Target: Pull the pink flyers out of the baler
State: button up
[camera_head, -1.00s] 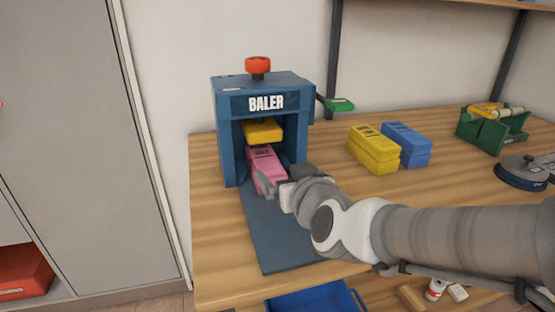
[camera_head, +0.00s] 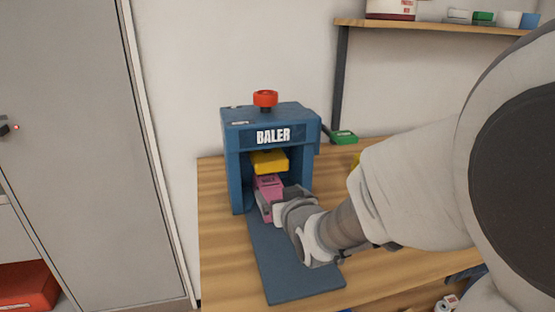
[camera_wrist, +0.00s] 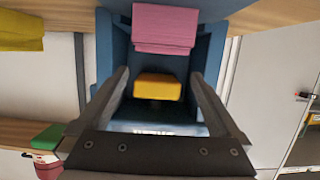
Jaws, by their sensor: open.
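The blue baler (camera_head: 270,125) stands upright on the wooden bench, with a red knob (camera_head: 265,98) on top and a yellow press block (camera_head: 268,161) inside its opening. The pink flyers (camera_head: 268,184) are a stack on the baler's floor below the block, partly hidden by my gripper (camera_head: 272,205). In the wrist view the picture is upside down: the flyers (camera_wrist: 165,28) show at the top and the yellow block (camera_wrist: 158,88) shows between my fingers. My gripper is open at the baler's mouth, close to the front of the flyers. I cannot tell whether it touches them.
A dark blue base plate (camera_head: 290,262) extends forward from the baler on the wooden bench (camera_head: 222,262). A green lever handle (camera_head: 343,137) sticks out at the baler's right. A grey cabinet (camera_head: 75,150) stands left. My arm hides much of the bench's right side.

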aim_at(269, 181)
jog(key=b+x, duration=0.2)
jog(key=x, duration=0.7)
jog(key=shift+w, duration=0.1)
grip_shut()
dwell(0.4)
